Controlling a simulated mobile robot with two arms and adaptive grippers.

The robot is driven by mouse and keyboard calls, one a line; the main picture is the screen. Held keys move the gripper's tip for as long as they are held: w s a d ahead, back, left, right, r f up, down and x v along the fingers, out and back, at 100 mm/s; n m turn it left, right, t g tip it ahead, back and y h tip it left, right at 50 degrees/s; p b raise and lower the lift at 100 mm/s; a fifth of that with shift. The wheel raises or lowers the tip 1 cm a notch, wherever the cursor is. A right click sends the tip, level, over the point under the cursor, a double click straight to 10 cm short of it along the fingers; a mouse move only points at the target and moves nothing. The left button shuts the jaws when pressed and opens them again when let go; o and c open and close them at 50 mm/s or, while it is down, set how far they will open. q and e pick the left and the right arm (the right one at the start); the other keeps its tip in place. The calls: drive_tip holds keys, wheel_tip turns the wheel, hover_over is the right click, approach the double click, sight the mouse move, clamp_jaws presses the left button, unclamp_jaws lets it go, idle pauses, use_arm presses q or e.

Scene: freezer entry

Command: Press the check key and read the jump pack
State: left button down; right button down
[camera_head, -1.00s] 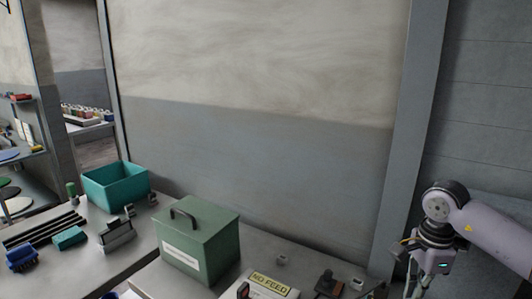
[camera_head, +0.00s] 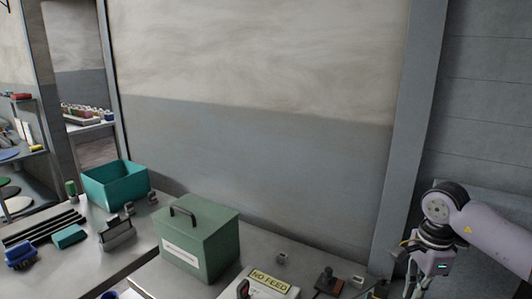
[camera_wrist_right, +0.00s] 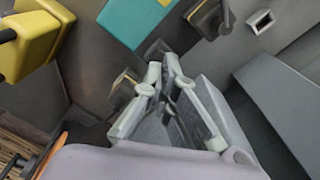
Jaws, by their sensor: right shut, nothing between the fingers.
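I cannot pick out a jump pack or a check key for certain. In the wrist view a yellow case (camera_wrist_right: 32,45) with black parts stands at the upper left, and a small yellow-and-black block (camera_wrist_right: 123,88) is just left of my right gripper (camera_wrist_right: 160,72). The gripper's fingers are together with nothing between them; I cannot tell whether they touch anything. In the head view my right arm comes in from the right, and its gripper is mostly cut off by the bottom edge. My left gripper is not in view.
A green lidded box (camera_head: 205,237) stands on the bench beside a white unit with a "NO FEED" sign (camera_head: 269,282). A teal bin (camera_head: 115,187) and small tools are further left. A teal surface (camera_wrist_right: 138,17) and a dark block (camera_wrist_right: 208,18) lie beyond my right gripper.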

idle(0.5)
drive_tip(key=shift+f+b, duration=0.9)
drive_tip(key=shift+f, duration=0.3)
drive_tip(key=shift+r, duration=0.1)
drive_tip(key=shift+r+p, duration=1.75)
drive_tip(key=shift+r, duration=0.75)
